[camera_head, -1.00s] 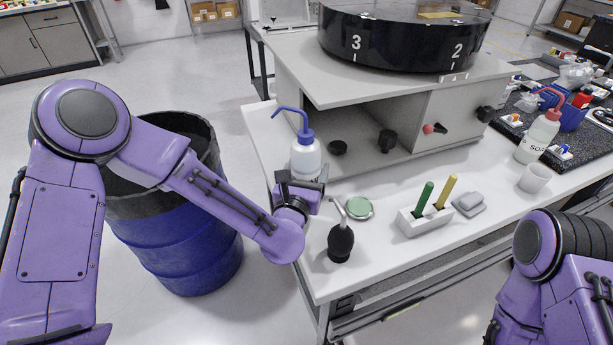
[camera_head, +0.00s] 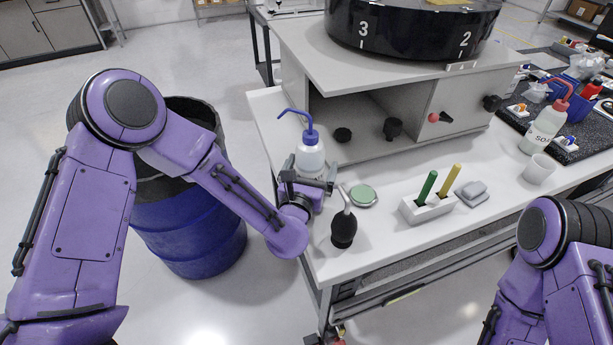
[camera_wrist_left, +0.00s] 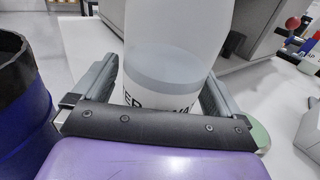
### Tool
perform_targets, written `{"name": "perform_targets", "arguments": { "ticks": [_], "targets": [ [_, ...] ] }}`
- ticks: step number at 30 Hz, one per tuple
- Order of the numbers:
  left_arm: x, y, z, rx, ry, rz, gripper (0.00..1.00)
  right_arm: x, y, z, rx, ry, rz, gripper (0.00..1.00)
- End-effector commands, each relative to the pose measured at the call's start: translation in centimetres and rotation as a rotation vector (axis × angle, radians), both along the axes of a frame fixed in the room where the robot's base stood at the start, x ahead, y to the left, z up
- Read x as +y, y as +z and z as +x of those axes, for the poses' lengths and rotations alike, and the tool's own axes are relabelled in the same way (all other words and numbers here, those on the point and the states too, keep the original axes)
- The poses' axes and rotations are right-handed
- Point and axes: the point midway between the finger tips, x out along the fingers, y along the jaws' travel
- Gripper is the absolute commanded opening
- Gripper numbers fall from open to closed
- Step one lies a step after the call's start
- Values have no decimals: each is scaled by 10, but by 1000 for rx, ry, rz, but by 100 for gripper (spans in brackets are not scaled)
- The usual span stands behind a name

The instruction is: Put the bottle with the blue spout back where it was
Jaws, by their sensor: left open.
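The bottle with the blue spout (camera_head: 310,156) stands upright on the white table's left part, beside the grey cabinet. It is a white squeeze bottle with liquid inside. In the left wrist view the bottle (camera_wrist_left: 175,50) fills the space between my left gripper's fingers, with part of its label showing. My left gripper (camera_head: 308,178) is open, with one finger on each side of the bottle; it also shows in the left wrist view (camera_wrist_left: 160,90). The bottle's base is hidden behind the gripper. My right arm is at the lower right, and its gripper is out of the picture.
A black blower bulb (camera_head: 343,230) stands just right of my left gripper. A green-lidded dish (camera_head: 363,195) and a white holder (camera_head: 427,208) with green and yellow sticks lie further right. A red-spout bottle (camera_head: 543,132) is at the far right. A blue drum (camera_head: 195,235) stands left of the table.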

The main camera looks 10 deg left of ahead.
Motion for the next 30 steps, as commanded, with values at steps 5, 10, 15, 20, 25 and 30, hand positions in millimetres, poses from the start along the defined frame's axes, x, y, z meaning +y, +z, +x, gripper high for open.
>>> {"name": "perform_targets", "arguments": {
  "ticks": [5, 10, 15, 20, 25, 30],
  "targets": [
    [0, -5, -39, 1, -5, 0, 99, 0, -17, 0, 0, 0, 0, 43],
    [0, -4, -84, 0, -5, -1, 99, 0, -32, 0, 0, 0, 0, 43],
    [1, 0, -112, 0, -3, 2, 99, 0, -31, 0, 0, 0, 0, 43],
    [2, 0, -120, 1, -1, 1, 99, 0, -31, 0, 0, 0, 0, 43],
    [2, 0, -119, 1, 0, 0, 99, 0, -31, 0, 0, 0, 0, 43],
    [2, 0, -119, 1, -1, 0, 99, 0, -31, 0, 0, 0, 0, 43]
  ]
}}
